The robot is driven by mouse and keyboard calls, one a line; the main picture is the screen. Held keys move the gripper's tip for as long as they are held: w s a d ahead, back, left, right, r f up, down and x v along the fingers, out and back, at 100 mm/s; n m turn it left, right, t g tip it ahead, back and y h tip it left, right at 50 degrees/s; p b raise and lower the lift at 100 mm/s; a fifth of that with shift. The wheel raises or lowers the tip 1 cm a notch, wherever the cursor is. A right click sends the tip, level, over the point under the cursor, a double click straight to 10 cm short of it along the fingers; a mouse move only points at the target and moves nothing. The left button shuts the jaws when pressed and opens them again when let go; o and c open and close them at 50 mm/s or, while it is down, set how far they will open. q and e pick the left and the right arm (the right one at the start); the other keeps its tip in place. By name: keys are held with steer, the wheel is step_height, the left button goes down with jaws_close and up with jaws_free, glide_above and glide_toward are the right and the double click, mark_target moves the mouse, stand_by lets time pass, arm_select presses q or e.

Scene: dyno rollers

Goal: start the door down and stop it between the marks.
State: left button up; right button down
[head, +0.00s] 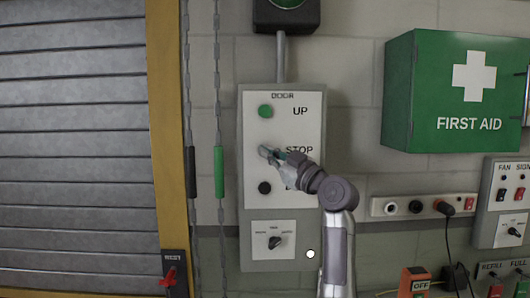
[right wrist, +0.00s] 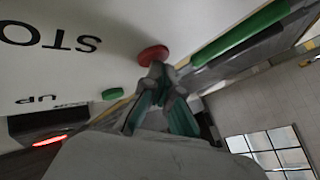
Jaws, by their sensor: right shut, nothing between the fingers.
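The door control panel (head: 244,150) is on the wall, with a green UP button (head: 265,111) and a black lower button (head: 264,188). My right gripper (head: 268,152) is shut and empty in front of the STOP position, hiding that button in the head view. In the right wrist view, the red STOP button (right wrist: 153,54) is right at my fingertips (right wrist: 160,72); I cannot tell if they touch. The green button (right wrist: 112,93) is beside it. The grey slatted door (head: 72,130) fills the visible opening at left. Its bottom edge and the marks are not visible. My left gripper is out of view.
A yellow door post (head: 166,130) and hanging chains with a dark handle (head: 190,172) and a green handle (head: 219,172) are left of the panel. A selector knob (head: 275,242) is below the buttons. A green first aid box (head: 455,95) juts out at right.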

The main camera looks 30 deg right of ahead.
steer(key=shift+s+a, duration=0.1)
stand_by(0.3)
steer(key=shift+s+a+b, duration=0.3)
steer(key=shift+s, duration=0.25)
steer(key=s+a, duration=0.1)
steer(key=s, duration=0.1)
steer(key=s+a+b, duration=0.1)
steer(key=s, duration=0.1)
steer(key=shift+s+a, duration=0.1)
steer(key=shift+a, duration=0.2)
stand_by(0.4)
